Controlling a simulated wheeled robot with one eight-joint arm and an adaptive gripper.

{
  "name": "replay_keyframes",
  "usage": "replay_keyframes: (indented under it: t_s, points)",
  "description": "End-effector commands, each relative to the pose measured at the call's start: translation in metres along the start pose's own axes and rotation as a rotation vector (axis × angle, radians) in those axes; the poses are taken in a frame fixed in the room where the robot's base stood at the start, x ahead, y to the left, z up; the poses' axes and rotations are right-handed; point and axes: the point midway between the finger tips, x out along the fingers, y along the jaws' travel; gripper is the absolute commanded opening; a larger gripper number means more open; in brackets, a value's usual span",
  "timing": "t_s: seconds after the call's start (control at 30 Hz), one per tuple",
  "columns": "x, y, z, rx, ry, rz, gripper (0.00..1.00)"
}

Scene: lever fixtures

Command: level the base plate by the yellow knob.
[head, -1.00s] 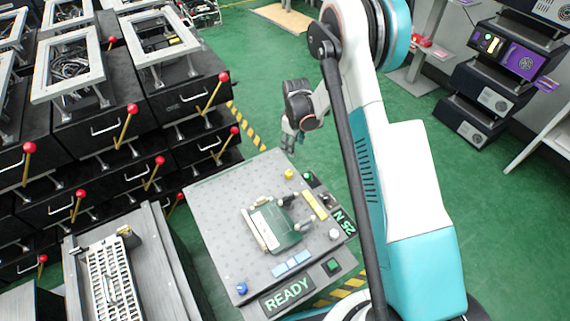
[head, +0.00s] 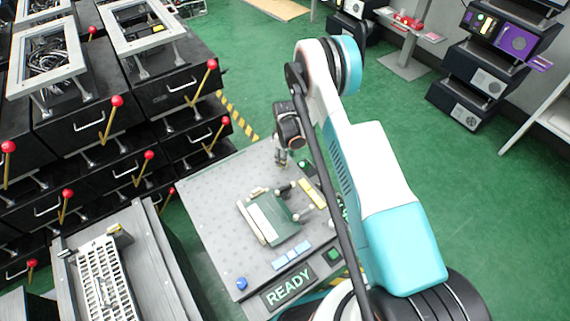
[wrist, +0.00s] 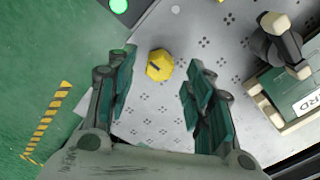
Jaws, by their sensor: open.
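The yellow knob (wrist: 159,65) stands near a corner of the grey perforated base plate (wrist: 150,110). In the wrist view it lies beyond and between the two open fingers of my gripper (wrist: 158,92), with nothing between them. In the head view my gripper (head: 281,158) hangs over the far edge of the base plate (head: 208,205), and the yellow knob is hidden behind it there. I cannot tell the exact height of the fingers above the knob.
A green fixture (head: 272,218) with clamps sits mid-plate. A blue knob (head: 242,284) is at the near left corner. A READY display (head: 288,290) is on the front. Black drawer units with red-tipped levers (head: 212,65) stand at left.

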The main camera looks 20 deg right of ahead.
Motion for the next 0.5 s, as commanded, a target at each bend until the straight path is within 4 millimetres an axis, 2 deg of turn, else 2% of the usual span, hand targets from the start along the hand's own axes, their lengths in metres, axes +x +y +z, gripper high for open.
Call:
replay_keyframes:
  t_s: [0.03,0.2,0.5]
  points:
    - [0.011,0.0,0.0,0.0,0.0,0.0,0.47]
    - [0.027,0.0,0.0,0.0,0.0,0.0,0.47]
    - [0.033,0.0,0.0,0.0,0.0,0.0,0.47]
